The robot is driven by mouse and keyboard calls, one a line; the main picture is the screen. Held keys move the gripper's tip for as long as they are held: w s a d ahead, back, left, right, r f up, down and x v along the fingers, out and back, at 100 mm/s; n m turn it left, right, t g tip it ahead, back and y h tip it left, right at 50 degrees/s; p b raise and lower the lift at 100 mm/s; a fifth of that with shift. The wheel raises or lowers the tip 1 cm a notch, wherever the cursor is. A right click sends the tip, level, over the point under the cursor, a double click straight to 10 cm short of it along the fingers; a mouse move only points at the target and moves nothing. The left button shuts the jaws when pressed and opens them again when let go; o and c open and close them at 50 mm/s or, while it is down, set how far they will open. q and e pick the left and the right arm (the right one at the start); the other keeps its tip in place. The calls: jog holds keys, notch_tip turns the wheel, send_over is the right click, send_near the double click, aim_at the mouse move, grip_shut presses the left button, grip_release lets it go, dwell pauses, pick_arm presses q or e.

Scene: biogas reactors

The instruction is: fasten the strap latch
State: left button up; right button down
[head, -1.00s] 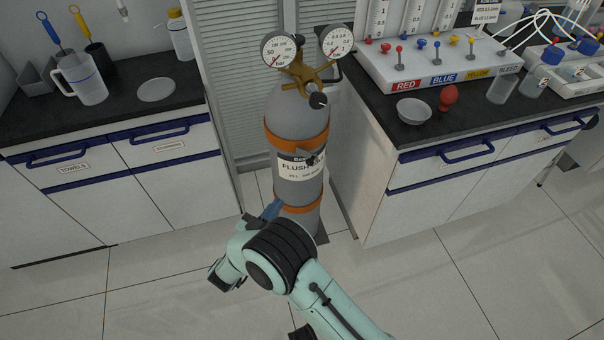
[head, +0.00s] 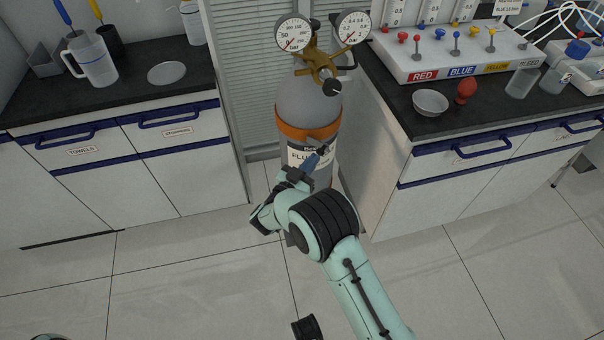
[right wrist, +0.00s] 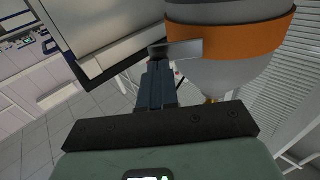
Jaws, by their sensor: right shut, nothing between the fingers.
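A grey gas cylinder (head: 305,104) with a "FLUSH" label stands upright between the two counters. An orange strap (head: 309,136) goes around its upper part and also shows in the right wrist view (right wrist: 235,40). A grey metal plate (right wrist: 182,53), which looks like the latch, sticks out beside the strap in the right wrist view. My right gripper (head: 320,158) is shut and empty, in front of the cylinder just below the strap. Its fingertips (right wrist: 158,62) are at the plate; whether they touch it I cannot tell. The lower strap is hidden behind my right arm.
The right counter (head: 420,139) stands close beside the cylinder and carries a valve panel (head: 440,62), a bowl (head: 430,102) and a red bulb (head: 466,91). The left counter (head: 110,100) holds a jug (head: 93,61). Two gauges (head: 293,33) top the cylinder. The floor in front is clear.

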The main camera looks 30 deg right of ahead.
aim_at(327, 149)
pick_arm(q)
jog(key=shift+w, duration=0.1)
pick_arm(e)
jog(key=shift+w+d, duration=0.2)
jog(key=shift+d, duration=0.15)
jog(key=shift+r, duration=0.1)
jog(key=shift+s+d+n+t+y+p, duration=0.3)
jog(key=shift+d+n+t+y+p, duration=0.55)
jog(key=shift+t, duration=0.35)
jog(key=shift+s+d+n+t+y+p, duration=0.1)
jog(key=shift+d+n+t+y+p, duration=0.25)
jog(key=shift+d+n+t+y, duration=0.5)
jog(key=shift+n+t+y, duration=0.4)
jog(key=shift+t, duration=0.15)
pick_arm(q)
jog(key=shift+s+d+r+b, duration=0.3)
jog(key=shift+s+b, duration=0.3)
jog(key=shift+b, duration=0.3)
pick_arm(e)
jog(key=d+n+t+y, duration=0.1)
jog(key=d+y, duration=0.1)
jog(key=w+d+n+t+y, duration=0.1)
jog(key=d, duration=0.1)
jog(key=shift+w+n+t+y, duration=0.15)
jog(key=shift+n+t+y, duration=0.15)
jog(key=shift+n+y, duration=0.1)
pick_arm(q)
jog(key=shift+a, duration=0.1)
pick_arm(e)
jog(key=shift+r, duration=0.1)
